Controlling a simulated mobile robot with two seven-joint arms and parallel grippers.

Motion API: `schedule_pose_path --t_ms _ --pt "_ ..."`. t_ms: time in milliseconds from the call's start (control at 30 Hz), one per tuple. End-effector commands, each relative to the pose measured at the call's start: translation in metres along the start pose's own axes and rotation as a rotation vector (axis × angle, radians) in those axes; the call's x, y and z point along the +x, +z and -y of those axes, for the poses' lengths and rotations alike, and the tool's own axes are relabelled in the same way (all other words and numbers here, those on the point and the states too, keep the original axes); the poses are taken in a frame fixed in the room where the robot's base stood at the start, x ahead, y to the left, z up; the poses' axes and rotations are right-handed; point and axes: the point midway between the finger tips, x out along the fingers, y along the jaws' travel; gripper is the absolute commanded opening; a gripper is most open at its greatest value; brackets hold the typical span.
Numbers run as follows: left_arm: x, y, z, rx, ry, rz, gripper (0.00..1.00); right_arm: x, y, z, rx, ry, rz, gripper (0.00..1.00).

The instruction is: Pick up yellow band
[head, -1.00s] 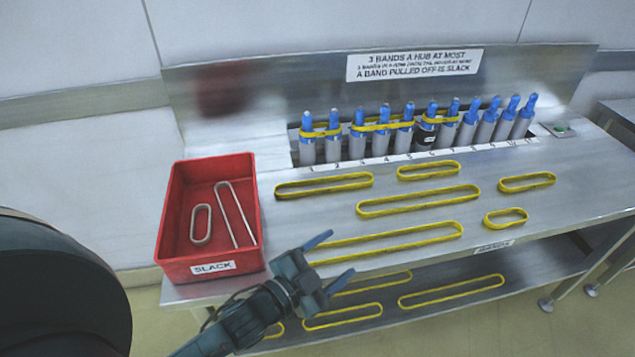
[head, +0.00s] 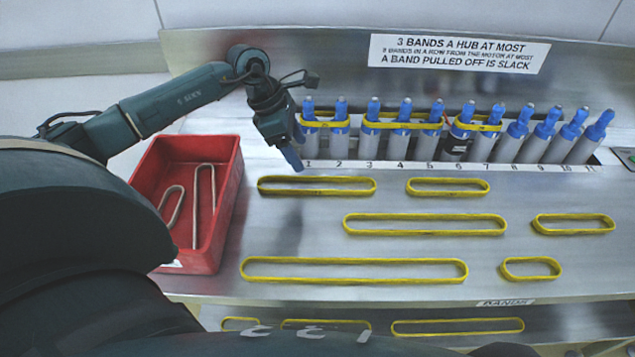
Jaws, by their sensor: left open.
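Several yellow bands lie flat on the steel table. One band (head: 317,186) is at the back left and a short one (head: 447,186) is to its right. A long band (head: 424,224) lies in the middle, and a longer one (head: 354,270) is at the front. Two short bands lie at the right (head: 573,224) and front right (head: 530,268). Other yellow bands are looped around the blue-topped hubs (head: 405,130). My left gripper (head: 293,152) is open and points down above the table, near hub 1 and behind the back-left band. It holds no band. My right gripper is not in view.
A red tray (head: 228,205) with two pale slack bands stands at the left. A row of numbered hubs lines the back, with a sign (head: 459,53) above. More yellow bands lie on the lower shelf (head: 457,326). Bare steel lies between the bands.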

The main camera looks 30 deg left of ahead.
Motion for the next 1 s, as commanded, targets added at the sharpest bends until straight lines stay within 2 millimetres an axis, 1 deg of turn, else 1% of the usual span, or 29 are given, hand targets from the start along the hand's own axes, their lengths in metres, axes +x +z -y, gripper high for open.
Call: schedule_pose_path --t_ms 33,133,200,367,467,600,700,800,967,1000 --pt "0.010 0.001 0.001 -0.001 -0.004 0.001 0.67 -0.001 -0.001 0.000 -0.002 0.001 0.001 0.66" --pt "0.026 0.001 0.001 -0.001 -0.003 0.003 0.67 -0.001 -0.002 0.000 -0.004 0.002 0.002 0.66" --pt "0.033 0.001 0.001 -0.001 -0.002 0.003 0.67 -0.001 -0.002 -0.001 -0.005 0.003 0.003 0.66" --pt "0.041 0.001 0.001 0.000 -0.001 0.003 0.67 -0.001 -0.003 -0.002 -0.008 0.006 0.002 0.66" --pt "0.049 -0.001 0.003 -0.001 -0.004 0.004 0.67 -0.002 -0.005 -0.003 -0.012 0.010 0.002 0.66" --pt "0.069 -0.004 0.007 -0.003 -0.006 0.003 0.67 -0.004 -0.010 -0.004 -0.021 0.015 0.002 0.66" --pt "0.084 -0.004 0.006 -0.002 -0.003 0.006 0.67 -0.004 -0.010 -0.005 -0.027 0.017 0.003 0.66" --pt "0.090 -0.004 0.005 -0.001 -0.001 0.004 0.67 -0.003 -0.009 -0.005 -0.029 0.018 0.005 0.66" --pt "0.091 -0.004 0.005 0.000 0.000 0.004 0.67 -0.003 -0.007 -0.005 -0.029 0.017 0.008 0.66" --pt "0.091 -0.004 0.005 -0.001 0.000 0.004 0.66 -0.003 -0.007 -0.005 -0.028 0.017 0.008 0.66"
